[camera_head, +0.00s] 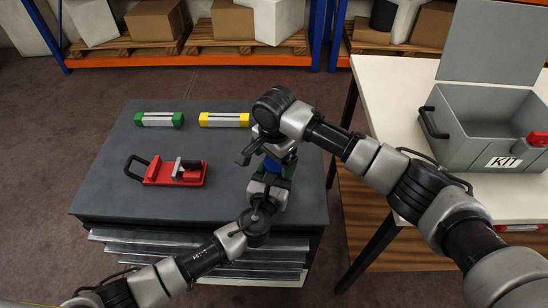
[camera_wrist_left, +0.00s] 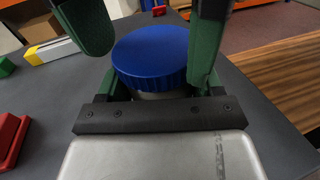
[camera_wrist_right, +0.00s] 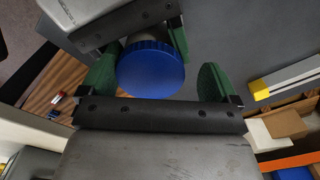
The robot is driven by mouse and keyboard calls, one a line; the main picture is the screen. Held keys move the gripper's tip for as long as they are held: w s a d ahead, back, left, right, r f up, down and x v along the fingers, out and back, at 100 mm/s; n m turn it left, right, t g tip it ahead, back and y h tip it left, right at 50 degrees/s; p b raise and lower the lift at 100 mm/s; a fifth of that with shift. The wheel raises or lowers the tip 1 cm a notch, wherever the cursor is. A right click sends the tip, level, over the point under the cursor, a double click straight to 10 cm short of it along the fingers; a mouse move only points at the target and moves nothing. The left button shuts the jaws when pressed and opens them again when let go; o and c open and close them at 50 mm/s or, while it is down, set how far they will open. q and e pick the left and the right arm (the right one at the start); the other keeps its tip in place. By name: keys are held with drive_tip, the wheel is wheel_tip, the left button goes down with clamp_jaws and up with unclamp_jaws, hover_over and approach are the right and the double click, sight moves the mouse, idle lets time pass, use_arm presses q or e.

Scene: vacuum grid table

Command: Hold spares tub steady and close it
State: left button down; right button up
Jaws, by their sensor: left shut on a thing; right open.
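The spares tub, with a round blue ribbed lid (camera_wrist_left: 150,52), stands on the dark table, mostly hidden by my arms in the head view. Its pale body (camera_wrist_left: 152,96) shows just under the lid in the left wrist view. The lid sits on top; how tightly, I cannot tell. My left gripper (camera_wrist_left: 155,88) is shut on the tub's body below the lid. My right gripper (camera_wrist_right: 160,85) is open above, its green fingers on either side of the lid. In the right wrist view the lid (camera_wrist_right: 150,68) lies nearer the left finger, with a gap to the right one.
On the dark table (camera_head: 115,195) are a red toggle clamp (camera_head: 160,172), a green-ended bar (camera_head: 160,119) and a yellow-ended bar (camera_head: 222,120). A grey open KIT box (camera_head: 465,145) stands on the white bench at right. The table's left front is clear.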

drive_tip(key=f, duration=0.1)
drive_tip(key=d+f, duration=0.1)
drive_tip(key=f, duration=0.1)
drive_tip(key=shift+s+d, duration=0.25)
drive_tip(key=shift+d, duration=0.05)
drive_tip(key=shift+w+d+r, duration=0.15)
drive_tip(key=shift+r, duration=2.2)
drive_tip(key=shift+c, duration=0.4)
drive_tip(key=shift+a, duration=0.2)
